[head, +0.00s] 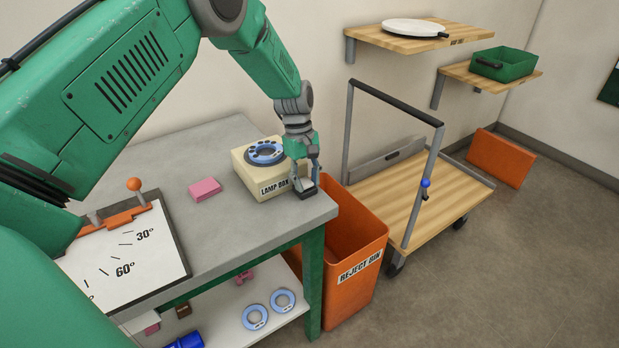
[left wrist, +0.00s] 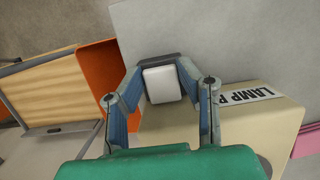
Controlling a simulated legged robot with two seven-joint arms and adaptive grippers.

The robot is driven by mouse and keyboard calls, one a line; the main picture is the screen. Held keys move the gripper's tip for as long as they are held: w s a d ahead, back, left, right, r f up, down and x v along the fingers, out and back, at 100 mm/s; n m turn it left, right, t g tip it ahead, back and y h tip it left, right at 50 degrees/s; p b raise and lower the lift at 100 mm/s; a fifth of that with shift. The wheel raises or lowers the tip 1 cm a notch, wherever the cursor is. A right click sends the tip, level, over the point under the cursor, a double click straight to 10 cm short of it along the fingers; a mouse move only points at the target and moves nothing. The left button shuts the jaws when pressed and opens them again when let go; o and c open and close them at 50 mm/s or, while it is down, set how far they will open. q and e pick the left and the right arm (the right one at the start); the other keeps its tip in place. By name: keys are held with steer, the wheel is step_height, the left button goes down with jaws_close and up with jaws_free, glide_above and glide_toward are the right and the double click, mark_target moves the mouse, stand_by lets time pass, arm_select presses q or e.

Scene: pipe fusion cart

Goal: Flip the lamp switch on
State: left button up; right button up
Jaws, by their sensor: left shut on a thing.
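The cream lamp box (head: 262,181) stands at the right end of the grey table, with a blue ring-shaped piece (head: 266,153) on its top. My left gripper (head: 305,186) points down beside the box's right side, near the table's corner. In the left wrist view its fingers (left wrist: 163,80) are shut on the lamp switch, a white block (left wrist: 161,85) with a dark grey base (left wrist: 158,60). One finger is on each side of the white block. I cannot tell whether the switch is on. My right gripper is not in view.
The orange reject bin (head: 362,245) stands just right of the table (head: 222,236). A pink block (head: 205,189) and an angle board (head: 140,250) lie left of the lamp box. A wooden cart (head: 425,190) stands further right. Two blue rings (head: 255,317) lie on the lower shelf.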

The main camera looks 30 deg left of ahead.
arm_select(q)
steer(key=shift+w+a+h, duration=0.2)
steer(key=shift+a+h, duration=0.2)
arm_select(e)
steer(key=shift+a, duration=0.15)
arm_select(q)
steer(key=o, duration=1.1)
steer(key=shift+o, duration=0.2)
steer(key=shift+w+f, duration=0.1)
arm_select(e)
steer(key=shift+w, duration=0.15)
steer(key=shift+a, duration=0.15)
arm_select(q)
steer(key=shift+a, duration=0.1)
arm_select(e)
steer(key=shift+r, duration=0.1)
